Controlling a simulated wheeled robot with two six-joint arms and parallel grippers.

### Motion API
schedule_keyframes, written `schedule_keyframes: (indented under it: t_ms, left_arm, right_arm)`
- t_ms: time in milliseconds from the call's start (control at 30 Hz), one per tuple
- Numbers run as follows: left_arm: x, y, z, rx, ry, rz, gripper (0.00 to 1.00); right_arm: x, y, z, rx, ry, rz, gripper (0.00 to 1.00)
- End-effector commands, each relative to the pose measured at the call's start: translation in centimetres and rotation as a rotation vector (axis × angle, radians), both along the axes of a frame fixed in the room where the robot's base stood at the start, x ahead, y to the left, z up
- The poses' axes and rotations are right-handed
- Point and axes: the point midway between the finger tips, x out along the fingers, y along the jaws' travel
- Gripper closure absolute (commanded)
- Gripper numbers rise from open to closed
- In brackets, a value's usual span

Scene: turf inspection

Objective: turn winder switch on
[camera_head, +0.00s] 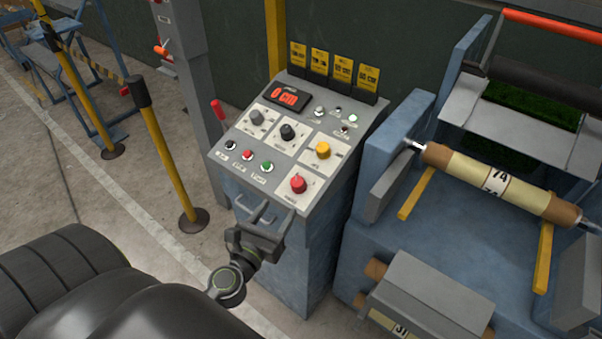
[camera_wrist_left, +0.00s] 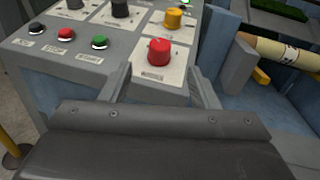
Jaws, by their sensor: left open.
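A grey control panel (camera_head: 327,141) tops a blue console. It carries a grey knob (camera_head: 257,117), a black knob (camera_head: 288,132), a yellow knob (camera_head: 323,150) and a red knob (camera_head: 298,184). The labels are too small to read, so I cannot tell which one is the winder switch. My left gripper (camera_head: 266,211) is open and empty at the panel's front edge, just short of the red knob. In the left wrist view the red knob (camera_wrist_left: 159,52) shows between and beyond the two fingers. My right gripper is not in view.
Small black, red and green buttons (camera_head: 267,167) line the panel's left front. A display (camera_head: 286,96) reads 0 cm. A blue machine with a roll (camera_head: 500,184) stands close on the right. A yellow post (camera_head: 168,158) stands on the left.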

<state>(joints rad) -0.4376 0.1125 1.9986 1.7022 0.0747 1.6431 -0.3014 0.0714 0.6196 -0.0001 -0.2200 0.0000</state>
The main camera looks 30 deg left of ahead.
Motion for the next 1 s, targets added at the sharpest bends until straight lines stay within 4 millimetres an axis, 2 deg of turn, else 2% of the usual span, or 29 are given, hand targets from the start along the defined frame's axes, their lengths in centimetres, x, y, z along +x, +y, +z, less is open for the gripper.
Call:
schedule_keyframes:
  t_ms: [33, 200, 600, 800, 1000]
  left_arm:
    - [1.1, 0.1, 0.4, 0.001, -0.002, -0.001, 0.45]
    - [4.3, 0.5, 0.4, 0.002, -0.001, -0.002, 0.45]
    - [11.1, 1.5, 0.0, 0.002, 0.000, -0.001, 0.45]
    - [12.5, 1.7, 0.0, 0.003, 0.000, -0.001, 0.45]
    - [12.7, 1.7, 0.0, 0.003, 0.001, 0.000, 0.45]
  right_arm:
    - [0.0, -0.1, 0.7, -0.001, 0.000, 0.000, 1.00]
    - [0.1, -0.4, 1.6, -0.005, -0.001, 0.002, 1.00]
    - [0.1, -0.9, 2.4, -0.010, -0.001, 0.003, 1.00]
    - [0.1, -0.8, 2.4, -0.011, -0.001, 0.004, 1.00]
    - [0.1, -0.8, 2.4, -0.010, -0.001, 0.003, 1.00]
